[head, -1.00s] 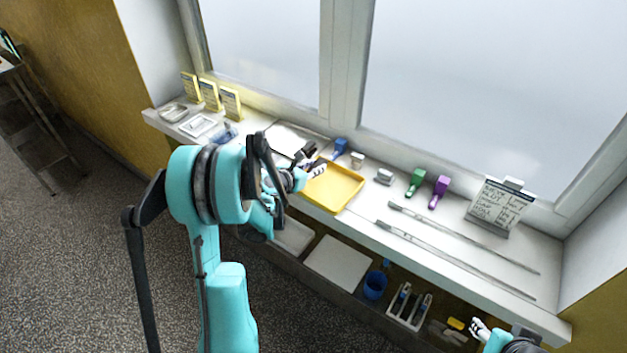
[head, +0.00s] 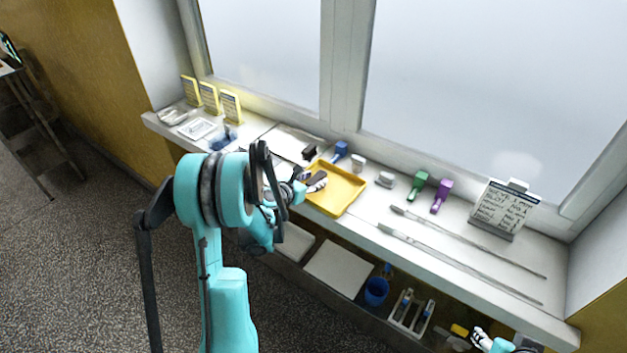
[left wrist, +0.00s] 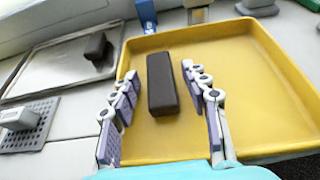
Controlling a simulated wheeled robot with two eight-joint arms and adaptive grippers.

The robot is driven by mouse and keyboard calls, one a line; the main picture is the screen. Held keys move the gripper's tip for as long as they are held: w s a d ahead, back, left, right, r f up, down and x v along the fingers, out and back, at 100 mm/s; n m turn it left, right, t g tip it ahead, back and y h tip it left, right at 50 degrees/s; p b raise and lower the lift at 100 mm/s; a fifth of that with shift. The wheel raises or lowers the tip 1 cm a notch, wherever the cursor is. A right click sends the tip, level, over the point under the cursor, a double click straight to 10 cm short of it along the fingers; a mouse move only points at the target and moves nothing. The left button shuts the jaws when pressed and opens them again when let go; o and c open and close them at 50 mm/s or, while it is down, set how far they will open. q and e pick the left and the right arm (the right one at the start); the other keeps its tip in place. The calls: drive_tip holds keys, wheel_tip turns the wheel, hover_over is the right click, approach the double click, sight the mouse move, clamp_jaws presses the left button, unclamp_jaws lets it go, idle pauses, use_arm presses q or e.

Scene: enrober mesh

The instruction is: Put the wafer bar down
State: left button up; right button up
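A dark brown wafer bar (left wrist: 162,84) lies in the yellow tray (left wrist: 270,75), near its left side, in the left wrist view. My left gripper (left wrist: 160,70) is open, with one finger on each side of the bar and a visible gap at the left finger. In the head view the left gripper (head: 316,182) is over the left part of the yellow tray (head: 345,198) and mostly hides the bar. My right gripper (head: 479,338) is at the bottom right, below the sill's front edge, too small to read.
Another dark bar (left wrist: 97,47) lies on a metal tray (left wrist: 62,62) left of the yellow tray. Blue (head: 340,150), green (head: 418,184) and purple (head: 441,194) tools stand on the sill. Two long metal rods lie at right, before a notice stand (head: 500,210).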

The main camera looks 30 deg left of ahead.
use_arm(q)
drive_tip(key=shift+r, duration=0.2)
drive_tip(key=d+p+v, duration=0.1)
drive_tip(key=p+v, duration=0.2)
drive_tip(key=v, duration=0.9)
drive_tip(key=s+d+r+m+g+h, duration=0.1)
drive_tip(key=s+d+r+m+g, duration=0.1)
drive_tip(key=d+m, duration=0.55)
drive_tip(key=s+d+r+m+g, duration=0.2)
drive_tip(key=s+d+r+m, duration=0.1)
drive_tip(key=d+m, duration=0.5)
drive_tip(key=s+d+m+g+y, duration=0.1)
drive_tip(key=s+d+m, duration=0.2)
drive_tip(key=s+m, duration=0.3)
drive_tip(key=s+d+r+m+g+y, duration=0.1)
drive_tip(key=s+d+m, duration=0.2)
drive_tip(key=m, duration=1)
drive_tip(key=s, duration=0.3)
drive_tip(key=shift+s+r, duration=0.3)
drive_tip(key=shift+s, duration=0.1)
drive_tip(key=shift+m, duration=0.25)
